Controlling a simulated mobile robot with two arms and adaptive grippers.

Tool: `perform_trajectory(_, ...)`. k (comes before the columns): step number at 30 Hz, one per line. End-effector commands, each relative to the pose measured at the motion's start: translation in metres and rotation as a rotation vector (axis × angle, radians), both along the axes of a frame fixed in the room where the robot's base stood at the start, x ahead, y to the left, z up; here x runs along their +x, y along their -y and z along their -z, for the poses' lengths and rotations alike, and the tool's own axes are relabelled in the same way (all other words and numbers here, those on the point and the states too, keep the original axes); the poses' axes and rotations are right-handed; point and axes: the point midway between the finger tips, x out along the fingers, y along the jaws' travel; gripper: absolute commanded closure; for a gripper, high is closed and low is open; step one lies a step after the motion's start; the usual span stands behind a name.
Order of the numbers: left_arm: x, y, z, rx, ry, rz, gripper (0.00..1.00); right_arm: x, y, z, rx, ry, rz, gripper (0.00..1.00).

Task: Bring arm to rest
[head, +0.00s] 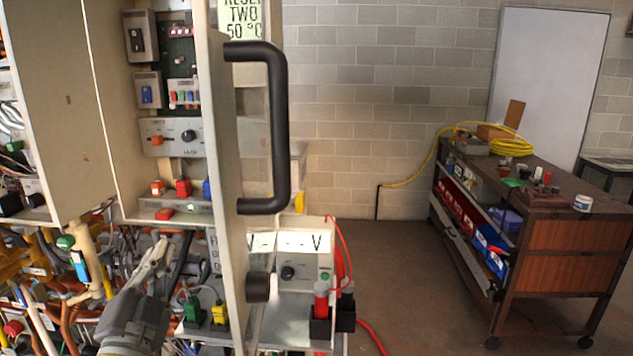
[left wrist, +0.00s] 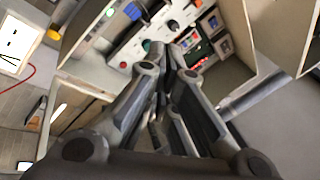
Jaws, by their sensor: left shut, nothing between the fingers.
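My left gripper (head: 158,250) comes up from the bottom left in the head view, in front of the lower part of the heater cabinet. In the left wrist view my left gripper (left wrist: 168,52) has its fingers closed together with nothing held. They point at the open cabinet (left wrist: 240,65) and its control panel, apart from it as far as I can tell. The cabinet door (head: 228,190) stands open in the head view, with a black handle (head: 279,130) on its outer side. My right gripper is not in view.
Pipes and cables (head: 50,290) crowd the area below the cabinet, close to my left arm. A grey control box (head: 300,268) sits beyond the door. A brown wheeled cart (head: 565,258) with tools stands at right. The floor (head: 430,315) between them is clear.

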Motion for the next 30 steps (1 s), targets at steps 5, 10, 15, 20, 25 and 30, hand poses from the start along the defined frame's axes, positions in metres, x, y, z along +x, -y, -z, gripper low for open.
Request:
perform_trajectory(5,-0.031,-0.015,0.138,-0.293,-0.415,-0.105,1.00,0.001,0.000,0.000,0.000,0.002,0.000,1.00)
perform_trajectory(10,-0.096,-0.007,0.250,-0.496,-0.798,-0.190,1.00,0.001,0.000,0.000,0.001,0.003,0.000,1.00)
perform_trajectory(15,-0.176,0.016,0.325,-0.635,-1.138,-0.246,1.00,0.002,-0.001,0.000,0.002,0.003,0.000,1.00)
perform_trajectory(20,-0.246,0.040,0.363,-0.724,-1.396,-0.277,1.00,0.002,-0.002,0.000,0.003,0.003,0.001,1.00)
perform_trajectory(25,-0.285,0.057,0.395,-0.766,-1.559,-0.289,1.00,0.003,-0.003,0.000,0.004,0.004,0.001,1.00)
perform_trajectory(30,-0.275,0.058,0.443,-0.760,-1.574,-0.297,1.00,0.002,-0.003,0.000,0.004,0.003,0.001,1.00)
